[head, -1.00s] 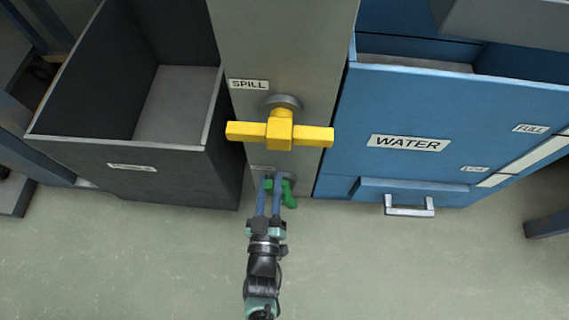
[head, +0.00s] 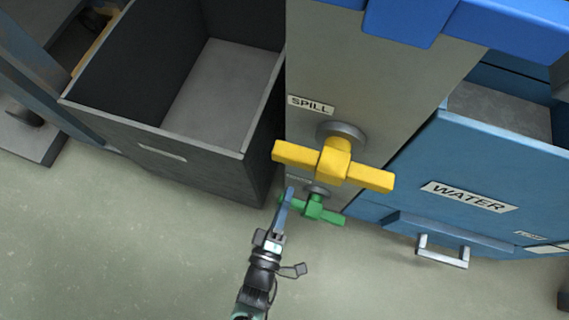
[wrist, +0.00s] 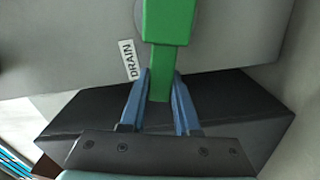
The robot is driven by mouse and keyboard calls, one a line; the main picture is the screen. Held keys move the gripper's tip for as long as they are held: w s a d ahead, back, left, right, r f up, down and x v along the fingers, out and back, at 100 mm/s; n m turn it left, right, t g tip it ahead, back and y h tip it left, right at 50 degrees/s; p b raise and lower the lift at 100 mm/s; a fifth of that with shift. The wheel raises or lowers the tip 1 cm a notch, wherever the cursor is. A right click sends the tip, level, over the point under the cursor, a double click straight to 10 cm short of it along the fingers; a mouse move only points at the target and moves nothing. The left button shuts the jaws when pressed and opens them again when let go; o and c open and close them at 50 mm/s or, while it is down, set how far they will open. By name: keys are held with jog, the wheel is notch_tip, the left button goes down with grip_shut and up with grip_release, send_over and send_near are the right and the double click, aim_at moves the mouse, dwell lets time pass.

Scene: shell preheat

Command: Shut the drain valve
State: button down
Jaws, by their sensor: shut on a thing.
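The green drain valve handle (head: 315,208) sits low on the grey panel, below the yellow valve, and lies roughly parallel to the yellow handle. My gripper (head: 289,194) is at its left end. In the wrist view, the green handle (wrist: 167,25) runs down between the two blue fingers of my gripper (wrist: 161,82), which are shut on its end. A DRAIN label (wrist: 129,60) shows beside it. In the head view the finger hides part of the handle's left end.
The yellow SPILL valve handle (head: 334,162) sticks out just above. A dark open bin (head: 155,150) stands to the left, and a blue WATER bin (head: 405,198) with a metal handle (head: 443,253) to the right. The floor in front is clear.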

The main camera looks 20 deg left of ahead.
jog(key=shift+s+f+n+b, duration=0.1)
jog(key=shift+f+n+b, duration=0.7)
jog(key=shift+n, duration=0.6)
jog(key=shift+f, duration=0.15)
jog(key=c, duration=0.6)
grip_release()
jog(key=shift+c, duration=0.2)
jog(key=s+p, duration=0.3)
jog(key=s, duration=1)
